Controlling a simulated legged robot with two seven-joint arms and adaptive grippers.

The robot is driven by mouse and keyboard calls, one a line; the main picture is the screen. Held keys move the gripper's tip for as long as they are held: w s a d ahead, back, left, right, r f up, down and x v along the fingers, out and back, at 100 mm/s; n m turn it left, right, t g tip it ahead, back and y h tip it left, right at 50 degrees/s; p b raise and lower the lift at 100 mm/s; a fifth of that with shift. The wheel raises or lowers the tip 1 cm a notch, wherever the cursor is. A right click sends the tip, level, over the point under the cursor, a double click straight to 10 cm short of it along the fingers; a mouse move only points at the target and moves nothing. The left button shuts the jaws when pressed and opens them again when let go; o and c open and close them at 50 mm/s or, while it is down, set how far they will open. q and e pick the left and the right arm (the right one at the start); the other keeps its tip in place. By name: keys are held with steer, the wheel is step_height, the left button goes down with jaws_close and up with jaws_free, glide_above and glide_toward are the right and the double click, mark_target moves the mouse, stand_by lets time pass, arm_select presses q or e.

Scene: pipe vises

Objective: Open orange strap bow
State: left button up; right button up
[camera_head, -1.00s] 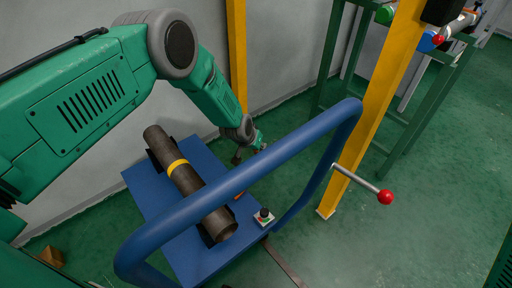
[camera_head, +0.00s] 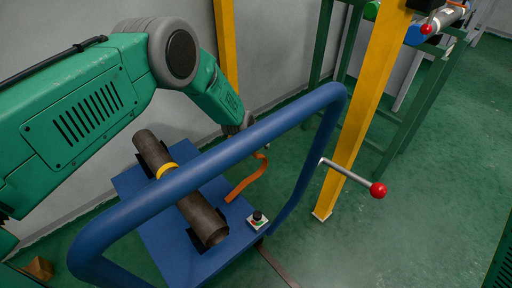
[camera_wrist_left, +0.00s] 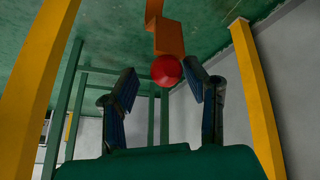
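The orange strap bow (camera_head: 249,180) rises in a curve from the right side of the blue cart, beside the dark pipe (camera_head: 202,217). In the left wrist view the orange bow (camera_wrist_left: 168,38) comes in from the top, with a red ball (camera_wrist_left: 166,70) in front of its lower end. My left gripper (camera_wrist_left: 160,72) is open, its two dark fingers apart on either side of the ball. A gap shows at the left finger; the right fingertip is closer to the ball. In the head view my left gripper is mostly hidden behind the blue handle bar. My right gripper is not in view.
The blue handle frame (camera_head: 235,145) crosses in front of my left arm. The blue cart (camera_head: 165,238) carries a small button box (camera_head: 257,220). A yellow post (camera_head: 362,125) and a lever with a red knob (camera_head: 378,190) stand right. The floor at far right is clear.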

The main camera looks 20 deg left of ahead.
arm_select(q)
steer(key=shift+s+a+f, duration=0.2)
steer(key=shift+a+f, duration=0.1)
steer(key=shift+a, duration=0.05)
steer(key=shift+s+a+r, duration=0.2)
steer(key=shift+r, duration=0.15)
steer(key=d+v, duration=0.1)
steer(key=v, duration=1)
steer(key=shift+a, duration=0.3)
steer(key=s+a+f+g+p, duration=0.1)
steer(key=s+f+p, duration=0.15)
steer(key=s, duration=0.65)
steer(key=s+a+f+g+p, duration=0.1)
steer(key=s+a+g+p, duration=0.15)
steer(key=s, duration=0.75)
steer(key=s+a+r+g+p, duration=0.1)
steer(key=s+r+p, duration=0.2)
steer(key=s, duration=0.8)
steer(key=s+a+r+g+y+p, duration=0.1)
steer(key=s+r+p, duration=0.2)
steer(key=s, duration=0.7)
steer(key=shift+s+a+m, duration=0.2)
steer(key=shift+s+m, duration=0.2)
